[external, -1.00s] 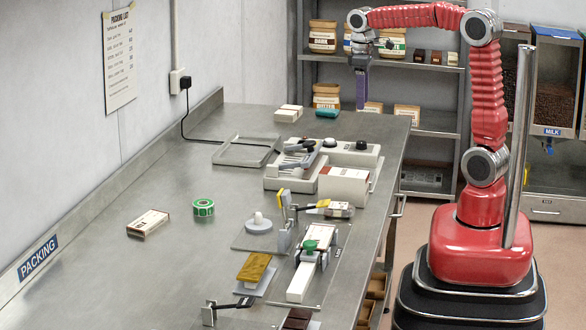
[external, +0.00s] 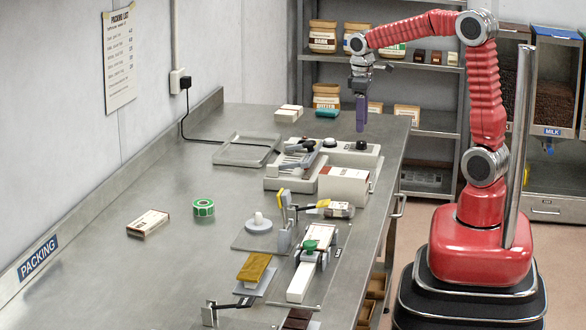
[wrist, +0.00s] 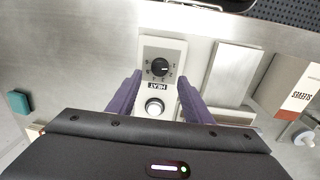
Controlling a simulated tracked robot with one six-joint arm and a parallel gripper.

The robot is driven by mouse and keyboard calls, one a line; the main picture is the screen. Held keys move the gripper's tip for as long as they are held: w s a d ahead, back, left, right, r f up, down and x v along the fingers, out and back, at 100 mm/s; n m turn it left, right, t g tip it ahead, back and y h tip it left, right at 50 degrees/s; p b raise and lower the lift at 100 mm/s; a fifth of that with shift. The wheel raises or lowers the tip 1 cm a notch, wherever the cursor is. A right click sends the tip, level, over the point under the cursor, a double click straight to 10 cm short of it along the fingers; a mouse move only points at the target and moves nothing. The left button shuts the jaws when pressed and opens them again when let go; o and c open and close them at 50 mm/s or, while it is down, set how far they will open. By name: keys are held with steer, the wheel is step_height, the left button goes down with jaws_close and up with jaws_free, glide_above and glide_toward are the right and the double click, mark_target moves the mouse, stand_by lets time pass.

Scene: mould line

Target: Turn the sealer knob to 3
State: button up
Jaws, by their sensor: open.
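The sealer (external: 300,165) stands on the bench. Its black knob (external: 362,145) is at the right end of its panel.
A white box (external: 344,186) stands in front of the panel.

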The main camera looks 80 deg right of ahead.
mark_target(361, 142)
steer(key=shift+d+f, duration=0.15)
steer(key=shift+f, duration=3.05)
steer(key=shift+c, duration=0.3)
steer(key=c, duration=1)
